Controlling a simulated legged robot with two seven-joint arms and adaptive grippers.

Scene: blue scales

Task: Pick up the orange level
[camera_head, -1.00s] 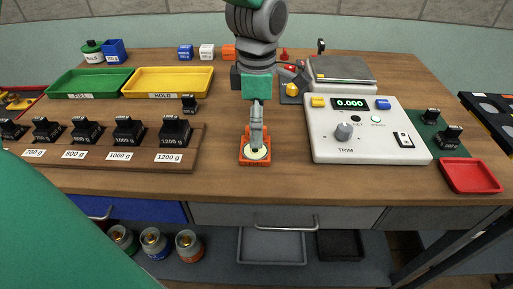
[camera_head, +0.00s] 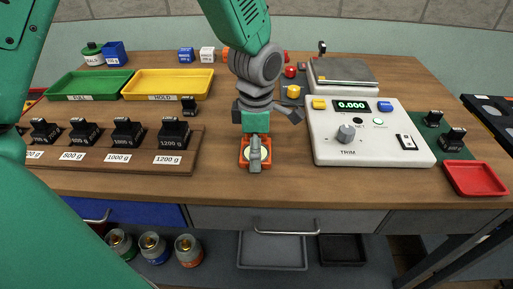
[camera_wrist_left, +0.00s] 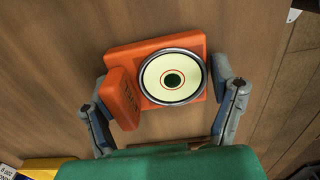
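The orange level (camera_head: 245,155) lies on the wooden table near its front edge, partly hidden by my left gripper in the head view. In the left wrist view the orange level (camera_wrist_left: 172,80) shows a round cream vial with a dark green centre and a raised block at its left. My left gripper (camera_wrist_left: 162,84) is open around it, with one finger on each side. The left finger is close to the raised block, and contact is unclear. A narrow gap shows at the right finger. My right gripper is not in view.
A white scale console (camera_head: 371,150) stands right of the level, with a red tray (camera_head: 474,180) beyond it. A wooden rack (camera_head: 130,165) of black weights stands to the left. Yellow (camera_head: 168,82) and green (camera_head: 88,84) trays lie behind it.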

